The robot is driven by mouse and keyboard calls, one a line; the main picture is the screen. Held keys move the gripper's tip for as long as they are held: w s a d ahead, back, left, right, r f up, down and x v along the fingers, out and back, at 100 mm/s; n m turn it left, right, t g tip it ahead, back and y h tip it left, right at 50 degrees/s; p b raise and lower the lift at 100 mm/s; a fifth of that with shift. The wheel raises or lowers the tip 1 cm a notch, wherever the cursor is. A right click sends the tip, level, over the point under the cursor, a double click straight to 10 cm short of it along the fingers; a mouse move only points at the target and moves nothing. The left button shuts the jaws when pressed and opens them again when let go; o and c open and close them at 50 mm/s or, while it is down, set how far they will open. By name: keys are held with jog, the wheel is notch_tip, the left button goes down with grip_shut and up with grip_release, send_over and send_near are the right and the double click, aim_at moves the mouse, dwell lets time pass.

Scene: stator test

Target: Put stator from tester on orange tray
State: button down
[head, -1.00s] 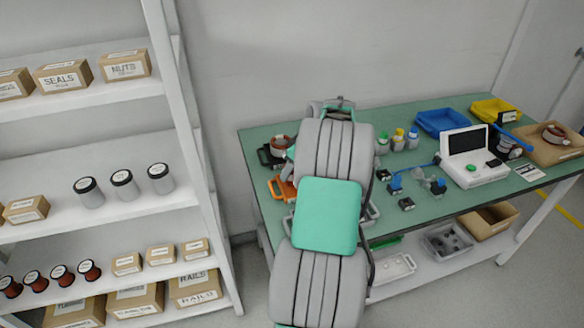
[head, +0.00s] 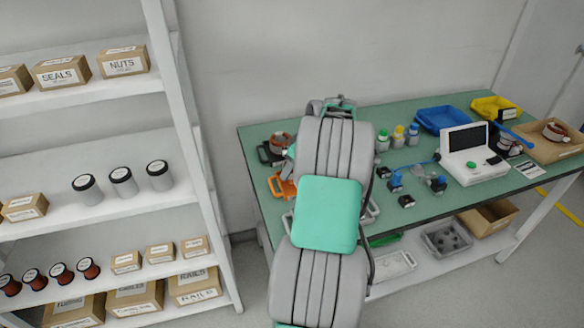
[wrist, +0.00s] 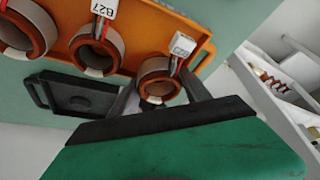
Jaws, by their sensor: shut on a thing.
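My gripper (wrist: 160,92) shows in the wrist view with its two dark fingers on either side of a copper-and-grey stator (wrist: 158,78); it is shut on that stator. The stator carries a small white tag and is at the end of the orange tray (wrist: 205,55). I cannot tell if it touches the tray. Two more stators stand along the tray, one tagged B27 (wrist: 97,50). In the head view the orange tray (head: 280,187) is at the table's left, partly behind my arm, which hides the gripper. The white tester (head: 472,165) with a dark screen stands at the right.
A black tray (wrist: 85,97) lies beside the orange one. A copper stator (head: 281,142) shows at the table's back left. Blue (head: 442,120) and yellow (head: 492,106) bins and a cardboard tray (head: 548,145) holding a stator are at the right. White shelving (head: 205,190) stands left.

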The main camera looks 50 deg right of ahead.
jog(key=shift+f+b, duration=0.45)
jog(key=shift+f, duration=0.25)
jog(key=shift+f, duration=0.15)
jog(key=c, duration=0.7)
grip_release()
jog(key=shift+o, duration=0.2)
jog(key=shift+f, duration=0.1)
jog(key=shift+r+p, duration=1.65)
jog(key=shift+r, duration=0.95)
jog(key=shift+o, duration=0.4)
